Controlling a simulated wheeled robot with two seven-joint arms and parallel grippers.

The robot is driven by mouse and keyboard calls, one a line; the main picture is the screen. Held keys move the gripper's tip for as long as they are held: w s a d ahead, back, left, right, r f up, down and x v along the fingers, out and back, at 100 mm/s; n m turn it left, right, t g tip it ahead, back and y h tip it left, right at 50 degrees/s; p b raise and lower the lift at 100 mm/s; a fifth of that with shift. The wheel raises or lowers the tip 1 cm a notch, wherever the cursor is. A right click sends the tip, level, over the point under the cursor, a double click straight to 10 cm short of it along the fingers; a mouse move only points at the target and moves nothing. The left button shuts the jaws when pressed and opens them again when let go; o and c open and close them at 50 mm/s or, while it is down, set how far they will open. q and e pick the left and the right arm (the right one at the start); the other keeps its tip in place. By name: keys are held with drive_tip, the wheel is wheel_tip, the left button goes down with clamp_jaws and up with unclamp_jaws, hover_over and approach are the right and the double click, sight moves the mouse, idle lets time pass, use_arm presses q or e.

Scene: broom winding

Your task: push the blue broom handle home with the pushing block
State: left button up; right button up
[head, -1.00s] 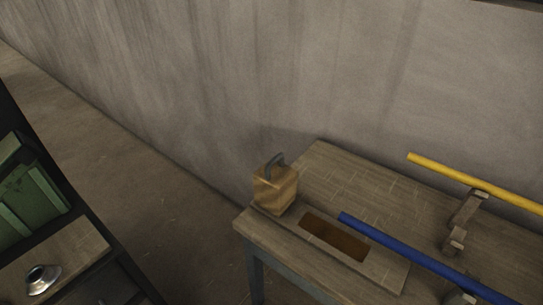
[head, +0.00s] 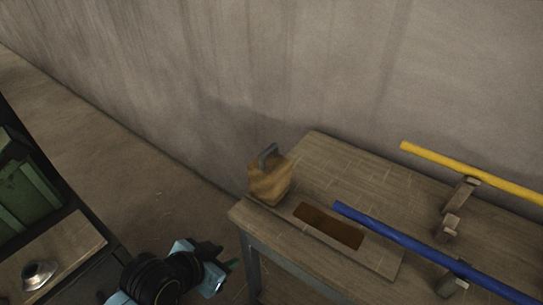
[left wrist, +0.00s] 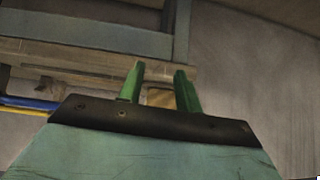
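The blue broom handle (head: 410,243) lies across wooden supports on the workbench, its near-left end close to a dark rectangular slot. The pushing block (head: 270,180), a wooden block with a grey handle on top, stands upright at the bench's left corner. My left gripper (head: 222,256) is low in front of the bench, left of its leg and apart from the block. In the left wrist view its two green fingers (left wrist: 160,88) are spread with nothing held. The block (left wrist: 161,98) shows beyond them, and the blue handle (left wrist: 30,104) at the left. My right gripper is out of view.
A yellow handle (head: 470,171) lies on the supports behind the blue one. The workbench (head: 345,165) stands near a grey wall. A dark shelf unit with green crates (head: 30,190) and a metal cone-shaped object (head: 38,274) is at left. Floor is clear between.

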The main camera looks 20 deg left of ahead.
use_arm(q)
drive_tip(key=w+d+r+m+t+h, duration=0.1)
drive_tip(key=w+r+m+t+h, duration=0.1)
drive_tip(key=w+r+t, duration=0.35)
drive_tip(key=t+h, duration=0.2)
drive_tip(key=t, duration=0.1)
approach(272, 145)
drive_tip(key=x, duration=0.5)
drive_tip(key=b+x, duration=0.1)
drive_tip(key=x, duration=0.2)
drive_tip(key=shift+w+d+f, duration=0.15)
drive_tip(key=shift+w+f, duration=0.2)
drive_tip(key=shift+w+d, duration=0.2)
drive_tip(key=shift+w, duration=0.4)
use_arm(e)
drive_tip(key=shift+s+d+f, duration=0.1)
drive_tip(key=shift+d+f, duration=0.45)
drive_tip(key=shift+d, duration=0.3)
use_arm(q)
drive_tip(key=shift+c, duration=0.4)
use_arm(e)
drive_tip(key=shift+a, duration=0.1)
use_arm(q)
clamp_jaws()
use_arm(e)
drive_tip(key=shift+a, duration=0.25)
